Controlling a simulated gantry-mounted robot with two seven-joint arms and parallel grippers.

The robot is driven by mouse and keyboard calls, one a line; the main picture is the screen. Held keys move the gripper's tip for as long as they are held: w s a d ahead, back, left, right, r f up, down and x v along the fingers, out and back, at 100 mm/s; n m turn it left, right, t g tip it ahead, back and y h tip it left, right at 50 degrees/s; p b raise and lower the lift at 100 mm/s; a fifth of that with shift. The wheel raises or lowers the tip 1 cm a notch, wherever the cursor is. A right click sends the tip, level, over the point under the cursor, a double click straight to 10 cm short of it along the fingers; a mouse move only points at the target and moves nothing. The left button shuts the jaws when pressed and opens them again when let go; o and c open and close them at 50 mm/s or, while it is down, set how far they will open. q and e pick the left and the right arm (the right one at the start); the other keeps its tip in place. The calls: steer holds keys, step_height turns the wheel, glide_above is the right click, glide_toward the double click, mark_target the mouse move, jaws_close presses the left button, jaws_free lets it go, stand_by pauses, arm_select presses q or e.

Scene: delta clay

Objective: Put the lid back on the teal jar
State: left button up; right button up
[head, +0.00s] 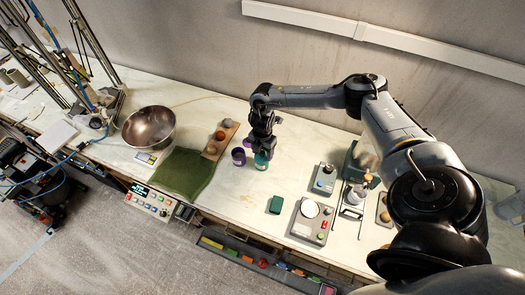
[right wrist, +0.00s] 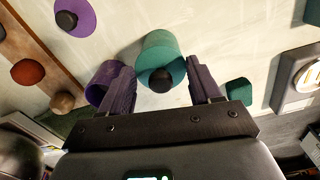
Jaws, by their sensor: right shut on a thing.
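The teal jar (head: 262,163) stands on the table directly under my right gripper (head: 263,147). In the right wrist view a teal lid with a dark round knob (right wrist: 160,79) lies between the two fingers of my right gripper (right wrist: 163,84), which is shut on it. The teal jar's side (right wrist: 160,45) shows right behind the lid. The lid looks in line with the jar, but I cannot tell whether it touches the rim. My left gripper is not in view.
A purple jar (head: 238,157) stands close left of the teal jar; its purple lid (right wrist: 75,17) lies nearby. A wooden board (head: 213,149) with several balls, a green cloth (head: 181,176) and a metal bowl (head: 148,127) are farther left. A dark green box (head: 276,205) sits in front.

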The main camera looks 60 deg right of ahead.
stand_by(0.4)
steer(key=o, duration=1.2)
steer(key=shift+r, duration=0.1)
steer(key=shift+r+p, duration=0.65)
steer(key=shift+p, duration=0.1)
steer(key=shift+r+p, duration=2.75)
